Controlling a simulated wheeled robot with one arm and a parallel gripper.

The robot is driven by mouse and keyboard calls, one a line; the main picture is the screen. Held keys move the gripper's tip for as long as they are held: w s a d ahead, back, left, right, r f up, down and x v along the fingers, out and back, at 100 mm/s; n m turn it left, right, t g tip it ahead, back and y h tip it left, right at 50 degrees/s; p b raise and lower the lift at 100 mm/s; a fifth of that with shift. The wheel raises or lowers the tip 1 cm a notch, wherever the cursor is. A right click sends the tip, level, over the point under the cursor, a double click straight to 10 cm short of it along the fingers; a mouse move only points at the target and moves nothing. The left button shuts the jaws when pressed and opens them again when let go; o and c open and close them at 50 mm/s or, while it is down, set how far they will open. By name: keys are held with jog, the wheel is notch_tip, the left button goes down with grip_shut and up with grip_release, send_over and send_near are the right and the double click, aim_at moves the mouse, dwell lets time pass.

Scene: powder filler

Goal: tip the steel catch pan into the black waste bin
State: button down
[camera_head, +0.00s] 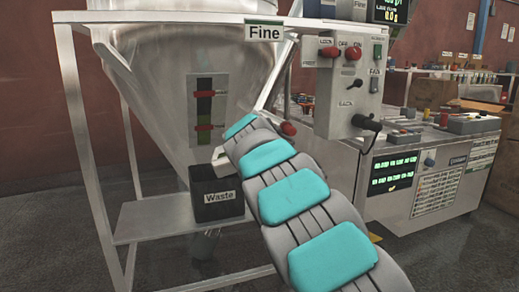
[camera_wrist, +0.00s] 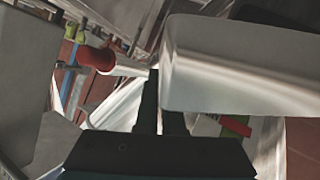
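The steel catch pan (camera_wrist: 240,78) fills the upper right of the wrist view, close against my gripper's dark fingers (camera_wrist: 162,112). The fingers appear closed on its near edge, though the contact is partly hidden. In the head view a small pale part of the pan (camera_head: 228,156) shows beside the end of my arm, tilted, just above the black waste bin (camera_head: 217,205). The bin is labelled "Waste" and stands upright on a low shelf. My arm hides the gripper and most of the pan there. The pan's inside is not visible.
The steel hopper (camera_head: 165,85) rises behind the bin within a metal frame (camera_head: 85,150). The control box (camera_head: 350,85), with red knobs and a black handle, is right of my arm. A metal cabinet (camera_head: 425,185) stands farther right. Floor is clear at lower left.

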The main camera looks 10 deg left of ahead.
jog(key=r+p, duration=0.1)
jog(key=r+n+p, duration=0.1)
jog(key=r+h, duration=0.1)
jog(key=shift+s+a+r+n+t+p, duration=0.1)
jog(key=shift+a+r+n+t+p, duration=0.2)
jog(key=shift+a+n+t+p, duration=0.1)
jog(key=s+a+r+n+t+h+p, duration=0.1)
jog(key=s+a+n+t+h+p, duration=0.2)
jog(key=a+n+p, duration=0.6)
jog(key=shift+a+r+n+t+p, duration=0.4)
jog(key=shift+a+p, duration=1)
jog(key=shift+a, duration=0.25)
jog(key=shift+s, duration=0.1)
jog(key=shift+f, duration=0.1)
dwell(1.7)
